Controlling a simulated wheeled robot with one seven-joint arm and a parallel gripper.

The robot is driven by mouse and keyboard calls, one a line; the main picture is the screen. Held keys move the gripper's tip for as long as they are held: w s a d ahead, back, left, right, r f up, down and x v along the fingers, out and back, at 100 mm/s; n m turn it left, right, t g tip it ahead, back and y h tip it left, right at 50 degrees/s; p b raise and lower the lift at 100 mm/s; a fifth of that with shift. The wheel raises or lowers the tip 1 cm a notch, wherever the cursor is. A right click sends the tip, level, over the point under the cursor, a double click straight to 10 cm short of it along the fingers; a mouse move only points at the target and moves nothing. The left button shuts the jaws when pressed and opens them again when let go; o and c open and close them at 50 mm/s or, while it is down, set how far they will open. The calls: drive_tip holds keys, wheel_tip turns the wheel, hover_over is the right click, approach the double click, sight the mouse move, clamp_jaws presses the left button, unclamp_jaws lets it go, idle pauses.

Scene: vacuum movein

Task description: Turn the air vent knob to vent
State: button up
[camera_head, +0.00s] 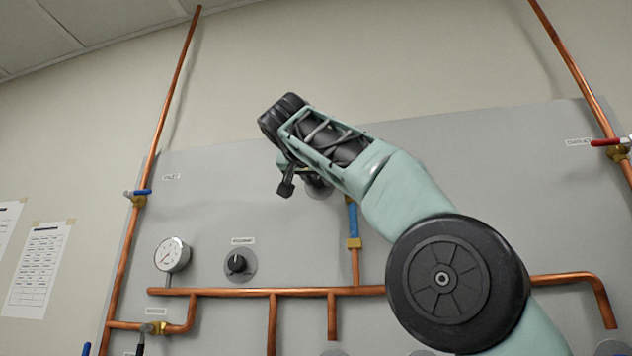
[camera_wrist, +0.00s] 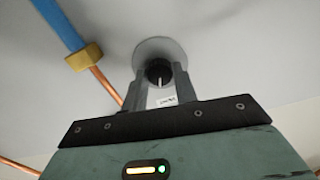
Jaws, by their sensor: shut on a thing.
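In the wrist view, a dark round knob (camera_wrist: 158,67) sits on a pale round plate (camera_wrist: 151,48) on the grey panel. A white pointer line on it runs toward a small white label, whose text is too small to read. My gripper (camera_wrist: 160,78) has one finger on each side of the knob and is shut on it.
Another black knob (camera_head: 236,264) and a white gauge (camera_head: 172,254) are on the panel at left. Copper pipes (camera_head: 240,292) run below. A blue-and-brass valve (camera_head: 353,222) is close to my forearm. A red-handled valve (camera_head: 610,143) is at far right.

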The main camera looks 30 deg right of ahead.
drive_tip(key=m, duration=0.5)
drive_tip(key=shift+b, duration=0.35)
idle(0.4)
drive_tip(key=o, duration=1)
drive_tip(key=shift+c, duration=0.2)
drive_tip(key=b+v, duration=0.1)
drive_tip(key=v, duration=1.6)
drive_tip(key=shift+s+b, duration=0.2)
drive_tip(key=shift+b, duration=0.15)
drive_tip(key=shift+a+r, duration=0.1)
drive_tip(key=shift+a, duration=0.05)
